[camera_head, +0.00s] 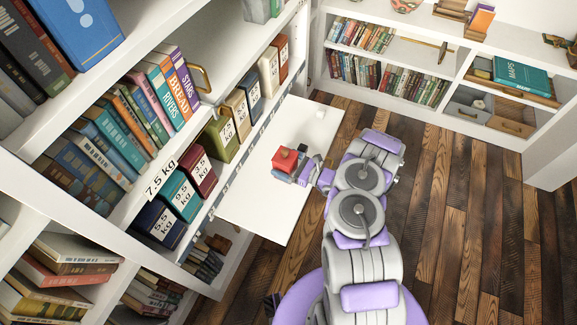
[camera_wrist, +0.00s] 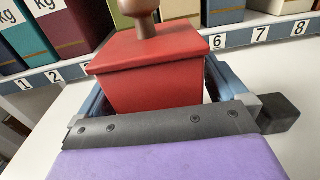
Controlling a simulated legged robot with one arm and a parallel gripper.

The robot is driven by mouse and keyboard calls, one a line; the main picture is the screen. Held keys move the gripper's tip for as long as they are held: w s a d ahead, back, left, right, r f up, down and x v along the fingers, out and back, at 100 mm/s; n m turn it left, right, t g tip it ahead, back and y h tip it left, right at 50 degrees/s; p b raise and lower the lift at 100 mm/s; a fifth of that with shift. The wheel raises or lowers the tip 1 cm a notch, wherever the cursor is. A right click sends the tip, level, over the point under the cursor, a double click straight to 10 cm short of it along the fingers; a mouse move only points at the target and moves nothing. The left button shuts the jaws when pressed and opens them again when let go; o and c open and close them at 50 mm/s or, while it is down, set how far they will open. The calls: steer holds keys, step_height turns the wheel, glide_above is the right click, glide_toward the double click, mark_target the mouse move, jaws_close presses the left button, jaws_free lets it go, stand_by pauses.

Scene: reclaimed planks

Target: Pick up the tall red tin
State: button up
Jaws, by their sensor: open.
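A bright red tin (camera_head: 285,160) with a square lid stands on the white pull-out board, in front of the shelf. In the wrist view the red tin (camera_wrist: 150,78) is close and upright, with a brown round knob (camera_wrist: 145,18) on its lid. My gripper (camera_head: 294,170) is low over the board at the tin. In the wrist view my gripper (camera_wrist: 157,95) is open, with one blue finger at each side of the tin. The lower part of the tin is hidden behind the gripper body. I cannot tell whether the fingers touch it.
Bookshelves stand left and behind; wooden floor (camera_head: 440,200) lies open at right.

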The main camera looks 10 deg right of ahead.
steer(key=shift+a, duration=0.4)
steer(key=shift+c, duration=0.2)
steer(key=shift+d, duration=0.65)
steer(key=c, duration=0.6)
steer(key=shift+a, duration=0.4)
steer(key=c, duration=0.8)
steer(key=shift+c, duration=0.5)
steer(key=shift+d, duration=0.15)
